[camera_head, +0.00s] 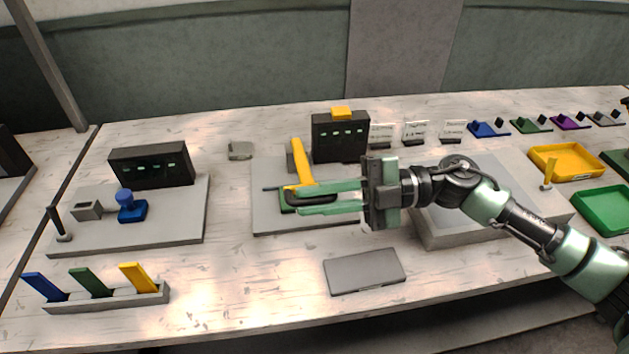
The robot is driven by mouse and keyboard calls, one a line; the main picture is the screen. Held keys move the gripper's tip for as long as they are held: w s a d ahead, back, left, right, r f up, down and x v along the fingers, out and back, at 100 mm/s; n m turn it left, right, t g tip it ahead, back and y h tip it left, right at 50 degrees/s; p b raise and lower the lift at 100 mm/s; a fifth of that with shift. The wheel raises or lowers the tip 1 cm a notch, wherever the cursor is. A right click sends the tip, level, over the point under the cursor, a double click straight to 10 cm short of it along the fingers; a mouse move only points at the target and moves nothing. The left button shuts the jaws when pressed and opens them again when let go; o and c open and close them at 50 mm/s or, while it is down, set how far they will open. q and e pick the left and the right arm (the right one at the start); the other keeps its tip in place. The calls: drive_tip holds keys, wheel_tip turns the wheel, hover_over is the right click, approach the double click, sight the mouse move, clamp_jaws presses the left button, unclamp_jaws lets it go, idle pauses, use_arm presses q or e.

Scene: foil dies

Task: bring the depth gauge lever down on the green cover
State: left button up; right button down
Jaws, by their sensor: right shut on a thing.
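The depth gauge station has a grey base plate (264,219) and a black display box (326,150) with green marks. A yellow lever arm (301,160) stands out over the plate, its lower end close to my fingers. The green cover (286,204) lies low on the plate, mostly hidden behind my fingers. My right gripper (325,198) reaches in from the right and is shut on a dark handle (296,197). I cannot tell whether this handle joins the yellow arm, or whether anything touches the cover. My left gripper is not in view.
A station with a blue stamp (131,208) stands at the left. A rack of coloured levers (108,299) is at front left. A grey flat block (364,271) lies in front. Yellow (567,176) and green (606,226) trays are at right. The front middle left is clear.

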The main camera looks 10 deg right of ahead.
drive_tip(key=shift+s+f+b, duration=0.25)
drive_tip(key=shift+f+b, duration=0.15)
drive_tip(key=shift+f, duration=0.7)
drive_tip(key=shift+s+f+b, duration=0.25)
drive_tip(key=shift+f+b, duration=0.1)
drive_tip(key=shift+f, duration=0.75)
drive_tip(key=c, duration=1.5)
unclamp_jaws()
drive_tip(key=shift+o, duration=0.2)
drive_tip(key=shift+w, duration=0.15)
wheel_tip(320, 180, up, 20)
drive_tip(key=shift+p, duration=0.35)
